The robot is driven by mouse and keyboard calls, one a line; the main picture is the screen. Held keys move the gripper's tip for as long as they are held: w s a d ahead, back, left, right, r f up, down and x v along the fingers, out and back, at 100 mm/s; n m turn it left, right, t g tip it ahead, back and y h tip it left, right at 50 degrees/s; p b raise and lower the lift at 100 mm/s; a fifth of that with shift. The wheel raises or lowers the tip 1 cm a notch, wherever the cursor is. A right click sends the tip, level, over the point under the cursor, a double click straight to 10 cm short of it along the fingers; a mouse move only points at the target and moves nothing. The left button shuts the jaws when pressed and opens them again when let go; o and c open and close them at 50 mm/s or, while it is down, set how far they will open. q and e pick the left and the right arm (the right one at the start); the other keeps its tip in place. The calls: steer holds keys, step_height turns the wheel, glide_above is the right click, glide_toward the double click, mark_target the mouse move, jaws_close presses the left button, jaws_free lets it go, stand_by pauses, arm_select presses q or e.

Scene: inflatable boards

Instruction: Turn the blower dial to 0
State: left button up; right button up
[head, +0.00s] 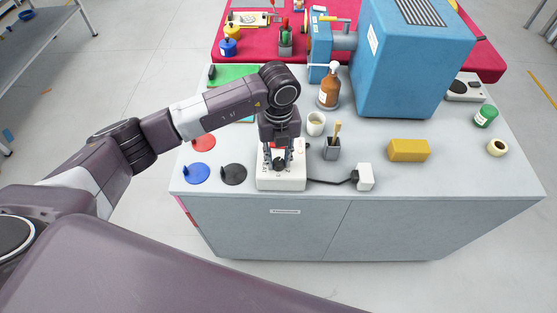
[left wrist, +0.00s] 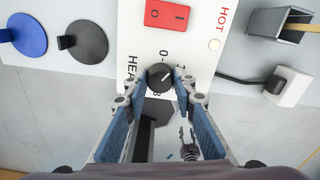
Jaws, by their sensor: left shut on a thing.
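The white blower box (head: 290,184) stands near the front edge of the grey workbench. Its black dial (left wrist: 160,77) shows in the left wrist view, with a light pointer line running toward the upper right. A printed "0" is just above the dial, partly beside more lettering. My left gripper (head: 279,158) reaches down over the box, and in the left wrist view its fingertips (left wrist: 160,78) are closed on both sides of the dial. A red rocker switch (left wrist: 166,14) and the word "HOT" are above it. My right gripper is not in view.
Blue (head: 196,174), black (head: 233,174) and red (head: 203,143) discs lie left of the box. A black cable runs right to a white plug block (head: 365,177). A grey cup with a brush (head: 332,148), an amber bottle (head: 329,92) and a yellow block (head: 409,150) stand nearby.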

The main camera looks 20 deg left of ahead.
mark_target(278, 161)
arm_select(q)
steer(key=n, duration=0.3)
steer(key=shift+n+b, duration=0.3)
steer(key=shift+w+n, duration=0.1)
steer(key=shift+n, duration=1.3)
steer(key=o, duration=1.2)
steer(key=shift+c, duration=0.2)
steer(key=shift+r, duration=0.25)
step_height(278, 161, up, 12)
steer(key=shift+f, duration=0.2)
